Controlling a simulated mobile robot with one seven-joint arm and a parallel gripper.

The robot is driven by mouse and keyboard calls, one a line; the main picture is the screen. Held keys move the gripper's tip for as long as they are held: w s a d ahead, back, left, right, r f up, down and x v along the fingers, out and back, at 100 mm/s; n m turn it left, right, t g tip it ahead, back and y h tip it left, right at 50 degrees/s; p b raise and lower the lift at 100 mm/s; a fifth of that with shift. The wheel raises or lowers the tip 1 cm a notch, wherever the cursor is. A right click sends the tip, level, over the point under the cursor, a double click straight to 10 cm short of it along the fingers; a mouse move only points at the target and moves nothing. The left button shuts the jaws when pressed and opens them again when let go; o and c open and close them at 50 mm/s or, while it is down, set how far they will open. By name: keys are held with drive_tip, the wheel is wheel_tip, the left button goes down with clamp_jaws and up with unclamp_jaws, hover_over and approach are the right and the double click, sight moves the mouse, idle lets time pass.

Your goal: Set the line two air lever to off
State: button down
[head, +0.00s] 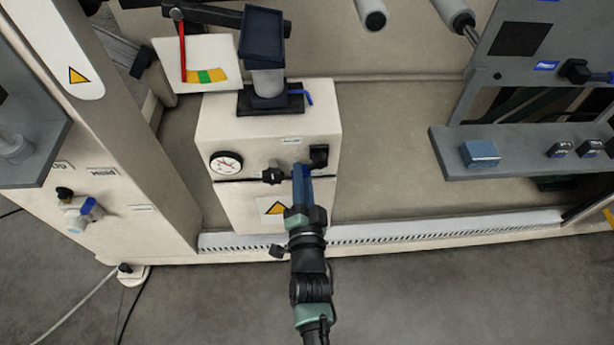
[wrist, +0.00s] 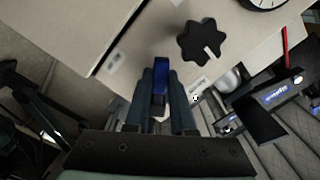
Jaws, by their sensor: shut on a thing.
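A cream control box (head: 220,110) stands in the middle of the head view. My gripper (head: 302,184) reaches its front from below, right of the black knob (head: 272,174). In the wrist view, my gripper (wrist: 168,98) has its two dark blue fingers closed on a bright blue lever (wrist: 161,66), one finger on each side. The lever's pivot and lower part are hidden by the fingers. The labels are too small to read, so I cannot tell which line this lever belongs to.
A pressure gauge (head: 226,164) is on the box's left front. A black star knob (wrist: 199,41) is close to my fingers. Another blue-handled valve (head: 88,207) is on the left panel. A grey shelf (head: 450,160) juts out at right. Floor in front is clear.

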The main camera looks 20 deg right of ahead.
drive_tip(key=m, duration=0.2)
drive_tip(key=r+m, duration=0.1)
drive_tip(key=shift+a+r+m, duration=0.2)
drive_tip(key=shift+a+m, duration=0.15)
drive_tip(key=shift+m, duration=0.05)
drive_tip(key=shift+w+a+r+m, duration=0.1)
drive_tip(key=shift+r+m, duration=0.25)
drive_tip(key=shift+m, duration=0.55)
drive_tip(key=shift+r+m, duration=0.35)
drive_tip(key=shift+m, duration=0.55)
drive_tip(key=c, duration=0.8)
unclamp_jaws()
drive_tip(key=shift+r, duration=0.1)
drive_tip(key=shift+o, duration=0.2)
drive_tip(key=shift+p, duration=0.3)
drive_tip(key=p+v, duration=0.2)
drive_tip(key=v, duration=1.1)
drive_tip(key=shift+w+r, duration=0.1)
